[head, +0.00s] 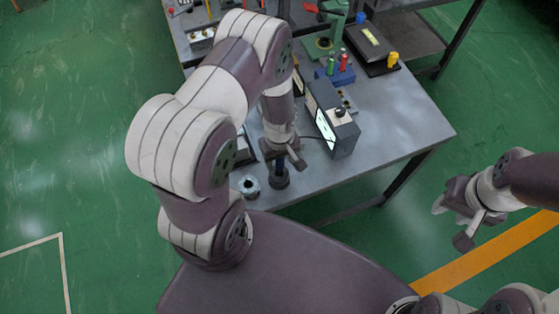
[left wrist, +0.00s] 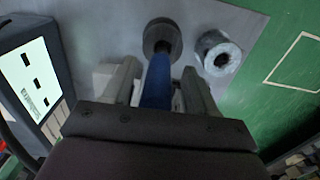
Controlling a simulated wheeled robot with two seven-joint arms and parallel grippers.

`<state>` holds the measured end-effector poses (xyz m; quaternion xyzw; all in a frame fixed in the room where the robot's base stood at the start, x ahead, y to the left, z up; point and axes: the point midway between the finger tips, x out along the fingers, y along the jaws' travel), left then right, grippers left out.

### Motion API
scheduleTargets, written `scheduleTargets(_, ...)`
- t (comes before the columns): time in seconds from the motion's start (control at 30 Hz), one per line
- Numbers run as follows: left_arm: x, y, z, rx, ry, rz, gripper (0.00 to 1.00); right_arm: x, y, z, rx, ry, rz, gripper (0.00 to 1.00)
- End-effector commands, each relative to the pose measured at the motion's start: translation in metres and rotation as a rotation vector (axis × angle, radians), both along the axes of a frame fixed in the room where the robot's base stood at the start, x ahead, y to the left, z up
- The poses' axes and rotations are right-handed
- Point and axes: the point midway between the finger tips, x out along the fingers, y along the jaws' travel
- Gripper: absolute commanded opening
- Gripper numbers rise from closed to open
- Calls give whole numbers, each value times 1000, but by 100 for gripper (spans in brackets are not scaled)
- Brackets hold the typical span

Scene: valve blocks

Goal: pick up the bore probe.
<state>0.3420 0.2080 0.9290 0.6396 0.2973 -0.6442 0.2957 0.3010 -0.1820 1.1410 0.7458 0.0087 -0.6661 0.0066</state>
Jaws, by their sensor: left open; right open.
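The bore probe appears to be the upright blue-handled tool (left wrist: 156,80) in the left wrist view, its dark lower end in a round dark holder (left wrist: 161,35). In the head view the holder (head: 279,179) stands near the table's front edge, and my gripper partly hides the probe. My left gripper (head: 283,155) is above the holder. Its open fingers stand on either side of the blue handle in the left wrist view (left wrist: 158,84); whether either touches it I cannot tell. My right gripper (head: 452,222) is open and empty, off the table at the right.
A grey metal ring-shaped part (head: 249,187) stands left of the holder and also shows in the left wrist view (left wrist: 218,53). A dark box with a lit display (head: 333,122) stands to the right. A blue block with coloured pegs (head: 335,74) is farther back. The table's right side is clear.

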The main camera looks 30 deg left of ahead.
Motion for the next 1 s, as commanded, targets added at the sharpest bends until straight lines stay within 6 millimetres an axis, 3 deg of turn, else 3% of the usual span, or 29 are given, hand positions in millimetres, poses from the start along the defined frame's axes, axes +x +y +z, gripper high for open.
scheduleTargets(0.27,1,0,-6,0,-3,-1,54,0,0,0,0,0,0,43)
scheduleTargets(0.43,1,0,-6,0,-3,-1,0,0,0,0,0,0,0,43)
scheduleTargets(0.77,1,0,-4,0,-4,-1,0,0,0,0,0,0,0,43)
scheduleTargets(1.0,2,0,25,1,-7,-1,0,0,0,-7,0,0,0,43)
